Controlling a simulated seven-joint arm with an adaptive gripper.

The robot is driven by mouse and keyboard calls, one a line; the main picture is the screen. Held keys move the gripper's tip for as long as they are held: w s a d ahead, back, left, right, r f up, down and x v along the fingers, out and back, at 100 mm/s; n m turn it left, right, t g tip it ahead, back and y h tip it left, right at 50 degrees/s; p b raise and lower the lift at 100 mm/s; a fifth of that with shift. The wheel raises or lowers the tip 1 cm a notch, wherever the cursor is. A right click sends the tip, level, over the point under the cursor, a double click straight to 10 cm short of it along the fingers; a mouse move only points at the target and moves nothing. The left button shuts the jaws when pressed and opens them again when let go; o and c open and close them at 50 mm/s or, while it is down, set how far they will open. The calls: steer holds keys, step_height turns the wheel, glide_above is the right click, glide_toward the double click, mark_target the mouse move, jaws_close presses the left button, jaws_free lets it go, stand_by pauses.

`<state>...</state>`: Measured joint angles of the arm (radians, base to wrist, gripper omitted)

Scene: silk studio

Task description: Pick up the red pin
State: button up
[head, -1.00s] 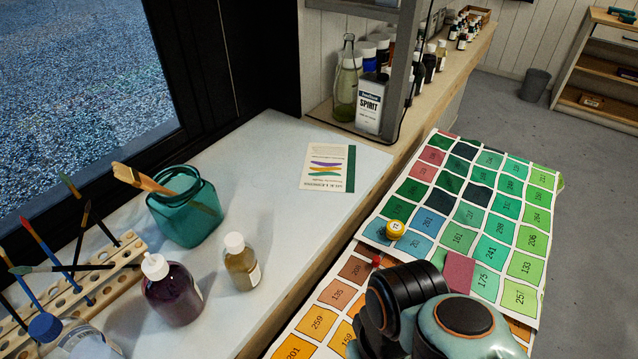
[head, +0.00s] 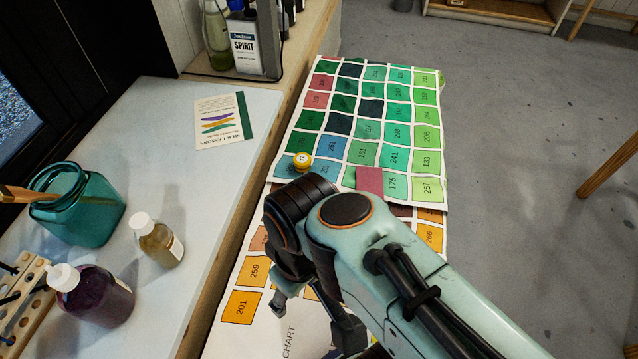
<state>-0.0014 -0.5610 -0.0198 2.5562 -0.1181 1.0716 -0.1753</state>
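The red pin cannot be made out in the head view now; my arm covers the part of the colour chart (head: 300,338) where a small red spot showed before. The chart is a long printed cloth or sheet of coloured, numbered squares. My gripper (head: 314,318) shows partly below my wrist, over the orange squares and the lower white part of the chart. Its two dark fingers stand apart, with chart visible between them. Nothing shows between them.
A small yellow round item (head: 302,162) and a dusty-pink block (head: 370,181) sit on the chart just beyond my arm. The pale worktop at left holds a teal jar (head: 88,215), an amber bottle (head: 157,242), a purple bottle (head: 95,297) and a leaflet (head: 220,121).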

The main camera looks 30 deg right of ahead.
steer(key=w+d+f+n+t+h, duration=0.1)
steer(key=w+d+f+n, duration=0.1)
steer(key=w+d, duration=0.35)
steer(key=w+d+f+n+t+h, duration=0.1)
steer(key=w+d+f+n, duration=0.1)
steer(key=w, duration=0.6)
steer(key=s+d+f+g, duration=0.1)
steer(key=d+f, duration=0.2)
steer(key=f, duration=0.1)
steer(key=s+d+f+m+g, duration=0.1)
steer(key=s+d+f, duration=0.1)
steer(key=f, duration=0.3)
steer(key=s+d+f+m+g, duration=0.1)
steer(key=d+f+g, duration=0.1)
steer(key=d+f, duration=0.2)
steer(key=shift+s+d+f+y, duration=0.1)
steer(key=shift+s+f+y, duration=0.2)
steer(key=shift+f, duration=0.35)
steer(key=shift+m, duration=0.3)
steer(key=f, duration=0.6)
steer(key=shift+s+d+f, duration=0.15)
steer(key=shift+s+d, duration=0.05)
steer(key=shift+s, duration=0.1)
steer(key=c, duration=0.8)
